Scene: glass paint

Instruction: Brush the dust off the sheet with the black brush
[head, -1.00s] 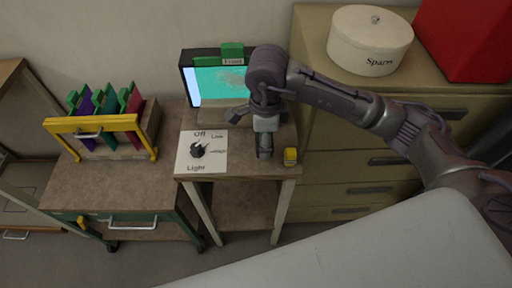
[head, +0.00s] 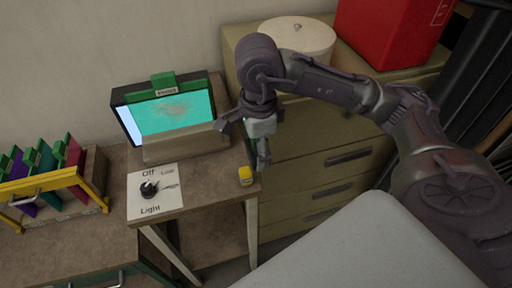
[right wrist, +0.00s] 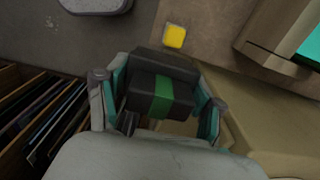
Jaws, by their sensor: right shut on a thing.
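The teal sheet (head: 190,118) stands upright in a dark frame with a green clip on top, at the back of the small table. A brownish smear of dust (head: 170,108) shows across its middle. My right gripper (head: 262,152) is at the table's right edge, right of the sheet and apart from it. In the right wrist view it is shut on the black brush (right wrist: 150,82), a dark block with a green band. The brush's bristles cannot be made out. A corner of the sheet (right wrist: 312,45) shows at that view's right edge. My left gripper is out of view.
A yellow block (head: 245,176) sits at the table's front right corner. A dial (head: 149,189) on a white card marked Off and Light lies left of it. A drawer cabinet (head: 340,185) stands right of the table. A rack of coloured folders (head: 75,180) is at left.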

